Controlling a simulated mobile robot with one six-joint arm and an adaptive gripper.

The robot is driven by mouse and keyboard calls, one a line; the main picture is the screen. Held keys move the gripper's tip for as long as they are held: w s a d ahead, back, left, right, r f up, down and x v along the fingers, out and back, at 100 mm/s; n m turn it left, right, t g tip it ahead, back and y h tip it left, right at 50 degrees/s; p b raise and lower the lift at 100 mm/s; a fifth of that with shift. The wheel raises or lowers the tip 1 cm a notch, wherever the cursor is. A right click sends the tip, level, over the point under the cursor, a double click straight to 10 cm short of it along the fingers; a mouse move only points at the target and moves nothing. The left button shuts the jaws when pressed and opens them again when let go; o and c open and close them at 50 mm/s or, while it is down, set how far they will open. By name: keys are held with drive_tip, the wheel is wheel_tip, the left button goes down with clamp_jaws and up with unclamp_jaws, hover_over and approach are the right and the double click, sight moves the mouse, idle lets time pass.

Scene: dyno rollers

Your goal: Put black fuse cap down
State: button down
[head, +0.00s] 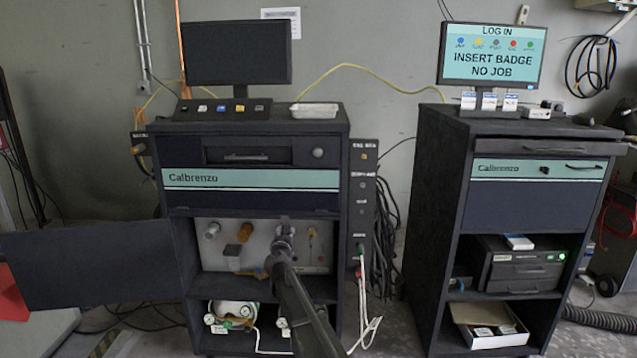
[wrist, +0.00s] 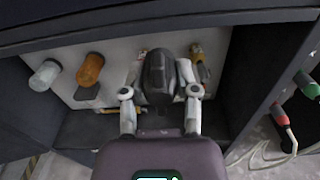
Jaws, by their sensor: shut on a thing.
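My gripper (wrist: 160,90) is shut on a rounded black piece, which I take to be the black fuse cap (wrist: 158,68), held between its two pale fingers. In the head view my gripper (head: 284,240) reaches into the open bay of the left cabinet, in front of a light panel (head: 262,250). The cap is too small and dark to make out there. I cannot tell whether the cap touches the panel behind it.
The panel carries a clear bowl (wrist: 44,75), an amber bowl (wrist: 90,68) and other fittings. An open door (head: 90,265) stands out left of the bay. A shelf below holds gauges (head: 235,312). Red and green plugs with cables (wrist: 283,118) hang at the right.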

wheel_tip(320, 180, up, 31)
drive_tip(key=p, duration=2.9)
drive_tip(key=shift+f+p, duration=0.1)
drive_tip(key=shift+p, duration=0.3)
